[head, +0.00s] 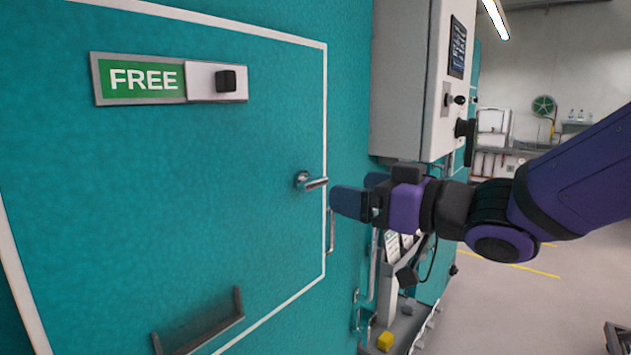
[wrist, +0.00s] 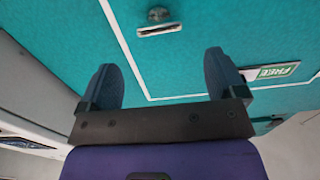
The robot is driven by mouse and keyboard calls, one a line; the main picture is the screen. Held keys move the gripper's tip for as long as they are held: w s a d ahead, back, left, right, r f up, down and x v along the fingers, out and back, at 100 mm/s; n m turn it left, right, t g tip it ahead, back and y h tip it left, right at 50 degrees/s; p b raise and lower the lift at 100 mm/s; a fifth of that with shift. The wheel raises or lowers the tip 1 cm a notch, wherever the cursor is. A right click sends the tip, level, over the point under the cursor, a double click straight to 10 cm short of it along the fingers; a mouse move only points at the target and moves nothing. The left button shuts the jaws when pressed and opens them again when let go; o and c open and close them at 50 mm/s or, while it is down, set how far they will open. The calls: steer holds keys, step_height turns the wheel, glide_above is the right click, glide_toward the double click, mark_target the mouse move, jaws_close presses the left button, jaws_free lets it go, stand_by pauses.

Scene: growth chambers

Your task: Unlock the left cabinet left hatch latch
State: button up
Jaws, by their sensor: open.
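The teal cabinet hatch (head: 150,190) has a white outline and fills the left of the head view. Its latch (head: 311,182) is a small silver lever on a round base near the hatch's right edge, pointing right. In the wrist view the latch (wrist: 159,28) shows at the top, beyond the fingertips and roughly between them. My gripper (head: 352,192) is just right of the latch in the head view, apart from it. In the wrist view my gripper (wrist: 162,75) has its two dark blue fingers spread wide, with nothing between them.
A green FREE sign (head: 140,79) with a black slider knob is on the hatch. A bracket handle (head: 205,335) sticks out below. A grey control box (head: 405,80) hangs at upper right, above my gripper. Open floor (head: 530,300) lies to the right.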

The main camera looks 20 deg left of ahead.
mark_target(319, 182)
steer(key=x, duration=0.9)
steer(key=c, duration=0.9)
